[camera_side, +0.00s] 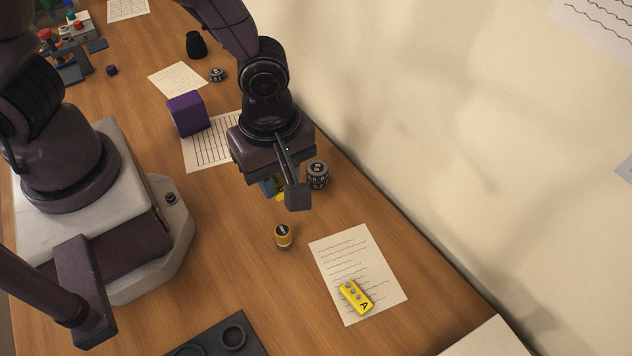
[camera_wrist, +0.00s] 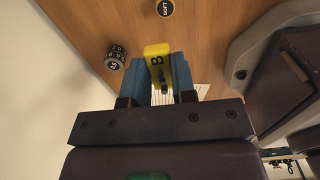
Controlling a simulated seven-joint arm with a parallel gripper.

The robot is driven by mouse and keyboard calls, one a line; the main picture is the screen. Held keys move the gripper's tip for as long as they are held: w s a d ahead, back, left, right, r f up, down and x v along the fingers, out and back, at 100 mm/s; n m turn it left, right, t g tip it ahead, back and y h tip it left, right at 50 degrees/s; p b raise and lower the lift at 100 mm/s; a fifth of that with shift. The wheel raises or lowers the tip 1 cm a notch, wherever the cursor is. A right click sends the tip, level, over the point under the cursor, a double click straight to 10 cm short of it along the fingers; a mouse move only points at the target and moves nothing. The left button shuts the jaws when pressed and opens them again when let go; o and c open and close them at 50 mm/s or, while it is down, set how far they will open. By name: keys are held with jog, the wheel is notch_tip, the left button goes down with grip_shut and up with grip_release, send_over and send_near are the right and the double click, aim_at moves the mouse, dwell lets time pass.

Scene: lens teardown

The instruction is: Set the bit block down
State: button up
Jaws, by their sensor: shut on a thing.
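My gripper (camera_wrist: 160,78) is shut on a yellow bit block marked B (camera_wrist: 157,52), which sits between its two blue fingers. In the side view my gripper (camera_side: 274,187) points down over the table, and only a small yellow piece of the held block (camera_side: 280,195) shows, the rest hidden by the hand. I cannot tell how high the block is above the table. A second yellow bit block, marked A (camera_side: 356,297), lies on a written sheet (camera_side: 340,249) at the lower right.
A dark numbered dial cylinder (camera_side: 317,175) stands close to the right of my gripper. A purple block (camera_side: 187,114) is behind left. A dark tray (camera_side: 254,341) is at the front edge. Bare wood lies around the jar.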

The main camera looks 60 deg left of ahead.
jog(key=shift+s+a+r, duration=0.25)
jog(key=shift+s+a, duration=0.1)
jog(key=shift+s, duration=0.2)
jog(key=shift+a, duration=0.15)
jog(key=w+a+n, duration=0.2)
jog(key=a+n, duration=0.8)
jog(key=a, duration=1)
jog(key=s+a+n, duration=0.9)
jog(key=s+a, duration=0.2)
jog(key=a, duration=0.2)
jog(key=w+a+f, duration=0.2)
jog(key=a+f, duration=0.1)
jog(key=w+a+f, duration=0.2)
jog(key=a+f, duration=0.1)
jog(key=a, duration=0.1)
jog(key=w+a+f, duration=0.3)
jog(key=shift+w+a, duration=0.1)
jog(key=shift+a, duration=0.15)
jog(key=shift+w+a+f, duration=0.1)
jog(key=shift+a+f, duration=0.1)
jog(key=shift+f, duration=0.1)
jog(key=shift+w+f, duration=0.1)
jog(key=shift+f, duration=1.45)
